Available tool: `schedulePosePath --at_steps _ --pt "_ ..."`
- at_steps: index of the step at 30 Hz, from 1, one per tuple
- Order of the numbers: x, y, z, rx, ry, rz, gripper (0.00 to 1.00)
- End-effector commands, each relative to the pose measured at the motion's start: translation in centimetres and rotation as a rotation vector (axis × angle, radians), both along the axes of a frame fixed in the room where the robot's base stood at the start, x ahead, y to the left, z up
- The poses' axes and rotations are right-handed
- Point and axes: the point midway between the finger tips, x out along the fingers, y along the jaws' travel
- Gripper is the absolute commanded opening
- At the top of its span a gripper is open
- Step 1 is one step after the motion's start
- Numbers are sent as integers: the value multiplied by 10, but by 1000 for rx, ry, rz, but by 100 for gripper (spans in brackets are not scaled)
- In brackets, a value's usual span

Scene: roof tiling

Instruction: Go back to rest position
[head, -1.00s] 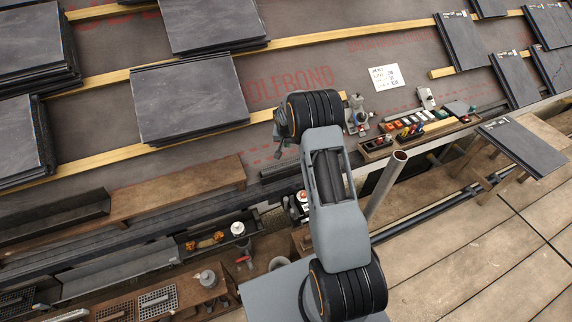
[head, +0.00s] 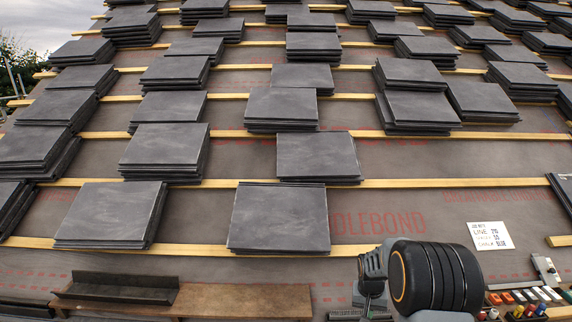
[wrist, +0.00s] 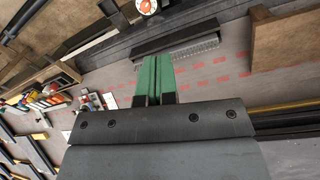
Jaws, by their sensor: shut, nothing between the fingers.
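My gripper (wrist: 157,80) shows in the wrist view as two green fingers side by side, pressed together with only a thin seam between them. Nothing is held in it. It hangs over dark roofing underlay, near a dark grey channel or ledge piece (wrist: 178,46). In the head view my arm rises at the bottom right, with a large dark joint and a smaller grey part on its left. The fingers cannot be made out there.
Slate stacks (head: 278,215) lie on wooden battens (head: 400,183) up the roof. A white note card (head: 490,235) lies on the underlay at right. Small coloured items (head: 515,297) sit at the bottom right. A brown board (head: 240,300) runs along the bottom. Bare underlay lies between the stacks.

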Motion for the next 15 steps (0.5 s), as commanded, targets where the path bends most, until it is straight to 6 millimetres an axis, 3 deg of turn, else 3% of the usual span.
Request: schedulePosePath --at_steps 1,6,9,15 --pt "-15 8 30 5 0 26 0" --pt "-74 34 107 31 -1 116 0" --pt "-108 48 147 41 -23 160 0" --pt "-165 69 205 51 -103 223 0"
